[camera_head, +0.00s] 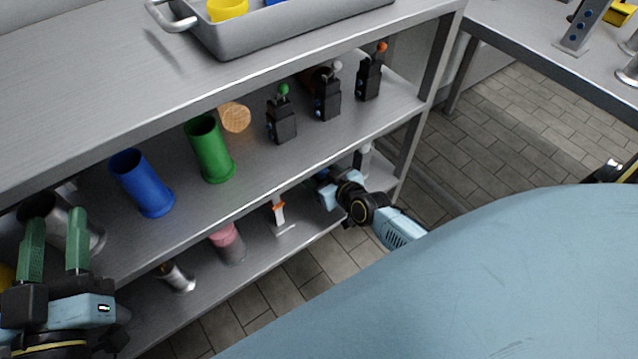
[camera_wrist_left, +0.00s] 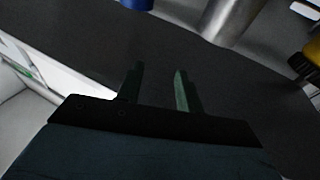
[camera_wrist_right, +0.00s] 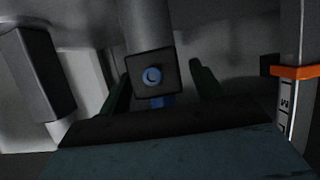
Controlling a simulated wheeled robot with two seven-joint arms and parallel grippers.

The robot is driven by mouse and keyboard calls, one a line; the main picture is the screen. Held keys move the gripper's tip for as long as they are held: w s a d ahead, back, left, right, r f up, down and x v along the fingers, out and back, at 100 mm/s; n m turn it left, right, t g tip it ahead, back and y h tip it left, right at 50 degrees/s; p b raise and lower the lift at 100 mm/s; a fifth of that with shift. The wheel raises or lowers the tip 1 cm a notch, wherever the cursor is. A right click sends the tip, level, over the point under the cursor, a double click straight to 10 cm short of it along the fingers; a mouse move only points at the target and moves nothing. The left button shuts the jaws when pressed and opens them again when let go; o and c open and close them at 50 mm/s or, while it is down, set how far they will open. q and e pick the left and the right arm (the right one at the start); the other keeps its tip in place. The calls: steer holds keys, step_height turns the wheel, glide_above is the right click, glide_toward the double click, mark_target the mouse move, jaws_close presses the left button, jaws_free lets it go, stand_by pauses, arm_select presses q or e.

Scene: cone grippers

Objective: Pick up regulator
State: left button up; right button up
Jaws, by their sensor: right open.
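In the right wrist view, a grey cylinder with a dark square block and a blue round port, which looks like the regulator (camera_wrist_right: 140,35), is between the fingers of my right gripper (camera_wrist_right: 158,80). The fingers are apart, one on each side; I cannot tell whether either touches it. In the head view, my right gripper (camera_head: 330,184) reaches into the lower shelf (camera_head: 318,216), its fingertips not clear. My left gripper (camera_head: 54,245) is open and empty at the lower left, in front of the shelves. It also shows open in the left wrist view (camera_wrist_left: 158,88).
An orange-banded white part (camera_head: 277,211) stands beside the right gripper. A pink cylinder (camera_head: 228,243) and a metal cylinder (camera_head: 177,277) share the lower shelf. Green (camera_head: 210,150) and blue (camera_head: 143,183) tubes and black knobbed devices (camera_head: 282,122) stand on the shelf above.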

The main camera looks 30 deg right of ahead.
steer(key=shift+b+x, duration=0.3)
steer(key=shift+x, duration=0.45)
arm_select(q)
step_height(320, 180, up, 3)
steer(key=shift+r+t+h, duration=0.1)
steer(key=shift+t+h, duration=0.2)
steer(key=shift+t, duration=0.8)
arm_select(e)
steer(key=shift+c, duration=0.4)
arm_select(q)
steer(key=shift+d, duration=0.1)
arm_select(e)
steer(key=c, duration=1.1)
steer(key=shift+r, duration=0.1)
